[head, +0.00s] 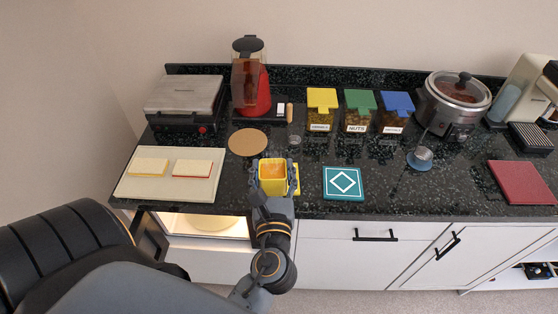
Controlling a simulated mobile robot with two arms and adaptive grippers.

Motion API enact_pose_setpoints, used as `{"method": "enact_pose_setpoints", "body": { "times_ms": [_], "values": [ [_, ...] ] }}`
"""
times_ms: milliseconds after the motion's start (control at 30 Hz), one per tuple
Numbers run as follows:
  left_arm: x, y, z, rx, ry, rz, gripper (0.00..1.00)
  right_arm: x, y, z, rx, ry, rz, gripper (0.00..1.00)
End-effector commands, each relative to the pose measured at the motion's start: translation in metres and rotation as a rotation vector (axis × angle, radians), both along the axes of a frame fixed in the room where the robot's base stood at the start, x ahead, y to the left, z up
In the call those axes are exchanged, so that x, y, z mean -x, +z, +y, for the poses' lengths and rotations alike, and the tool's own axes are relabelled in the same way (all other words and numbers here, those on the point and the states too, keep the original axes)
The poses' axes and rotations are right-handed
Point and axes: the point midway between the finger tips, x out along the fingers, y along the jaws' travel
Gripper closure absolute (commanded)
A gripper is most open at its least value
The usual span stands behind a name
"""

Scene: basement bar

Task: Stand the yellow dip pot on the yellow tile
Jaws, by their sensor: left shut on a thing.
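The yellow dip pot (272,186), with orange dip inside, is upright near the front edge of the counter. My left gripper (273,177) comes from the front and is shut on the pot, with fingers at its sides. A strip of the yellow tile (297,188) shows just right of the pot; the pot and gripper hide the rest. I cannot tell whether the pot's base touches the tile. My right gripper is not in view.
A teal tile with a white diamond (343,183) lies to the right. A pale board (147,187) with two sponge-like blocks is left. A round cork mat (247,142), a small glass (295,141) and lidded jars (321,110) stand behind. A strainer (421,157) is farther right.

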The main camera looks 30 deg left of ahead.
Motion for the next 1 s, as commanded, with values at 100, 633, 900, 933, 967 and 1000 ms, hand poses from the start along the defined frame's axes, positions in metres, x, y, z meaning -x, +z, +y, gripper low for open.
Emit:
{"method": "enact_pose_setpoints", "body": {
  "times_ms": [100, 633, 900, 933, 967, 1000],
  "values": [
    [-0.027, -0.015, 0.014, -0.003, 0.001, -0.008, 0.82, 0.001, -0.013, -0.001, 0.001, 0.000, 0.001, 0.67],
    [-0.099, -0.082, 0.051, -0.002, -0.001, -0.004, 0.82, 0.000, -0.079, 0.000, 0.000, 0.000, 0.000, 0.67],
    [-0.109, -0.101, 0.056, 0.000, -0.001, -0.004, 0.82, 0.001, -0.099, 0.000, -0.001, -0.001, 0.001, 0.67],
    [-0.108, -0.105, 0.056, 0.000, -0.001, -0.002, 0.82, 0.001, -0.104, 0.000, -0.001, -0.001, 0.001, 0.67],
    [-0.108, -0.109, 0.056, 0.000, -0.001, -0.002, 0.82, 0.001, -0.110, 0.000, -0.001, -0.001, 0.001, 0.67],
    [-0.108, -0.115, 0.056, 0.000, -0.001, -0.003, 0.82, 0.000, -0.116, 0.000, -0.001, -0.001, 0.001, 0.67]
  ]
}}
